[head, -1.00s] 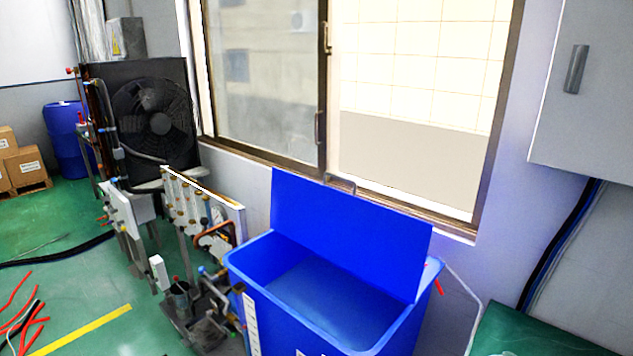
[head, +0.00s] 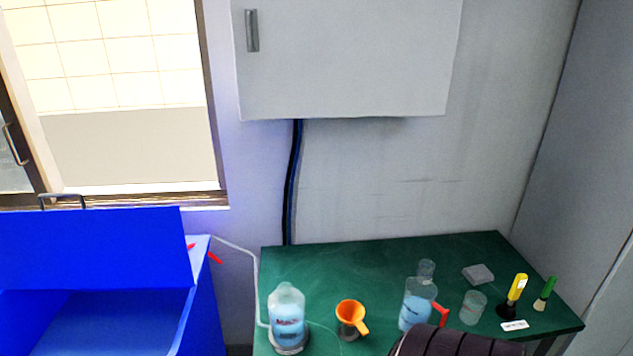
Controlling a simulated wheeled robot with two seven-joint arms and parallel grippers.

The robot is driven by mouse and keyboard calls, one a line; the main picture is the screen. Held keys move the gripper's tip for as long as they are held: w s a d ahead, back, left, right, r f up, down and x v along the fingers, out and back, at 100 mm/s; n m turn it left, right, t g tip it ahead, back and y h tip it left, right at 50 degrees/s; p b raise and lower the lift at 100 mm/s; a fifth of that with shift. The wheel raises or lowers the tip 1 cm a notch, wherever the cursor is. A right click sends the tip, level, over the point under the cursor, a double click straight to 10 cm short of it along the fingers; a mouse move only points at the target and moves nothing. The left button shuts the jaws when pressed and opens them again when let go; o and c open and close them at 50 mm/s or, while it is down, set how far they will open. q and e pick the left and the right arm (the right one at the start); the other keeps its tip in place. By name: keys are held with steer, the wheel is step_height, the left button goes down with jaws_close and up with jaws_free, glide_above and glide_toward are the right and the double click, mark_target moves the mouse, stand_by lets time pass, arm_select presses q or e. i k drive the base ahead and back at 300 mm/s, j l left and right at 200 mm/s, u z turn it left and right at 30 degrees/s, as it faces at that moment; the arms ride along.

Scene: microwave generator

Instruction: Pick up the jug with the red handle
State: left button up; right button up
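The jug with the red handle (head: 416,303) stands upright on the green table (head: 380,262) in the head view. It is clear with light blue liquid inside. Its red handle (head: 441,314) is on its right side. A dark ribbed shape at the bottom edge, perhaps part of my arm, lies just in front of the jug and hides a little of its lower part. Neither of my grippers can be made out.
A clear bottle of blue liquid (head: 287,318) and an orange funnel (head: 351,315) stand left of the jug. A clear beaker (head: 473,307), a yellow-handled tool (head: 516,292) and a green-handled brush (head: 544,294) are right. An open blue bin (head: 205,300) stands left of the table.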

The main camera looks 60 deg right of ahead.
mark_target(423, 313)
steer(key=z, duration=2.55)
